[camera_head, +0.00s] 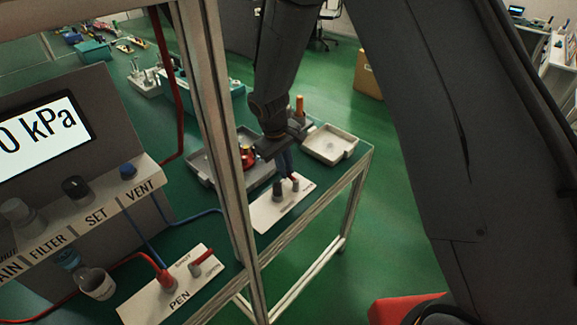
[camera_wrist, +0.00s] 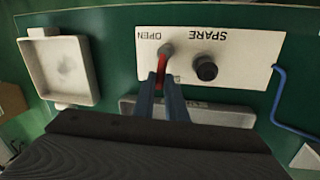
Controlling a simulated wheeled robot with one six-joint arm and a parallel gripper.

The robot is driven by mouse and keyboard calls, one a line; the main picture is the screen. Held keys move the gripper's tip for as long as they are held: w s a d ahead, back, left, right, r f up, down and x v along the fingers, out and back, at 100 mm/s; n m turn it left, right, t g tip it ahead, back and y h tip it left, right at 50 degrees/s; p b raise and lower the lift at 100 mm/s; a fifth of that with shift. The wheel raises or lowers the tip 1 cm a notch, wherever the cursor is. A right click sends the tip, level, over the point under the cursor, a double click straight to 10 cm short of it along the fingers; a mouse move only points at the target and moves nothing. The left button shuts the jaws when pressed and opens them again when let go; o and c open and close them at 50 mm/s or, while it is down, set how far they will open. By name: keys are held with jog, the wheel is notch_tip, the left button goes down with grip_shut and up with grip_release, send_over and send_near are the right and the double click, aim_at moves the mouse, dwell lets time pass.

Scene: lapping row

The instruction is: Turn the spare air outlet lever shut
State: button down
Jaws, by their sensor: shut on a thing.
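The spare air outlet is a white plate (camera_head: 268,214) on the green table in the head view. In the wrist view the plate (camera_wrist: 240,55) shows upside down, with the words SPARE and OPEN. Its red lever (camera_wrist: 160,76) runs from a grey pivot (camera_wrist: 167,50) beside the word OPEN toward my gripper. My gripper (camera_wrist: 162,88) is shut on the lever, with a blue finger on each side of it. In the head view my gripper (camera_head: 289,172) reaches down to the plate and partly hides the lever. A dark round knob (camera_wrist: 205,68) stands beside the pivot.
A second plate marked PEN (camera_head: 165,292) has its own red lever and hose. A frame post (camera_head: 222,150) stands left of my gripper. A pale square tray (camera_head: 330,145) and a grey tray (camera_head: 262,170) lie nearby. A blue hose (camera_wrist: 283,105) runs beside the spare plate.

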jog(key=shift+s+a+r+n, duration=0.1)
jog(key=shift+s+a+n, duration=0.1)
jog(key=shift+n, duration=0.6)
jog(key=c, duration=1.8)
grip_release()
notch_tip(320, 180, up, 8)
jog(key=s+a+b, duration=0.1)
jog(key=shift+f, duration=0.2)
jog(key=shift+s, duration=0.1)
